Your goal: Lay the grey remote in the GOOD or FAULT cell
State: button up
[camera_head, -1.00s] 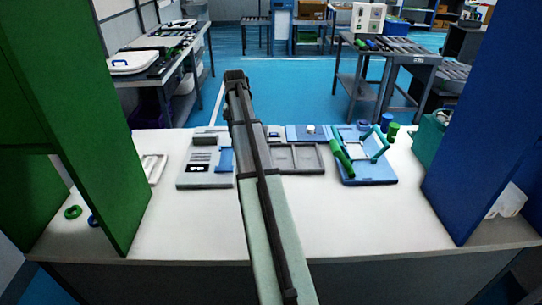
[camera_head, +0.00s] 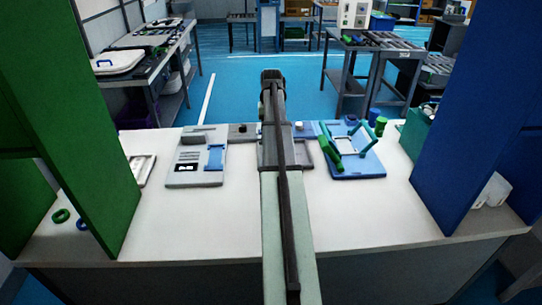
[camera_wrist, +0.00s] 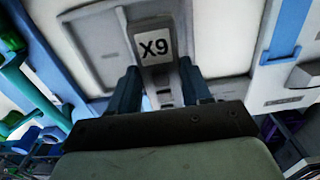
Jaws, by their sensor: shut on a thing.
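The grey remote (camera_wrist: 163,78) with a white "X9" label shows in the wrist view between the two fingers of my gripper (camera_wrist: 158,82), which is shut on it. No GOOD or FAULT marking is readable. In the head view my arm hides the gripper, the remote and part of the tray (camera_head: 312,160).
A grey panel (camera_head: 184,178) with a blue piece stands left of the tray. A blue fixture (camera_head: 355,170) with green and teal bars stands right of it. Tall green (camera_head: 75,130) and blue (camera_head: 455,130) boards flank the table. The front tabletop (camera_head: 190,225) is clear.

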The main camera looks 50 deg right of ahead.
jog(key=shift+f, duration=5)
jog(key=shift+f, duration=0.15)
jog(key=o, duration=1.2)
notch_tip(320, 180, up, 12)
jog(key=shift+r, duration=0.2)
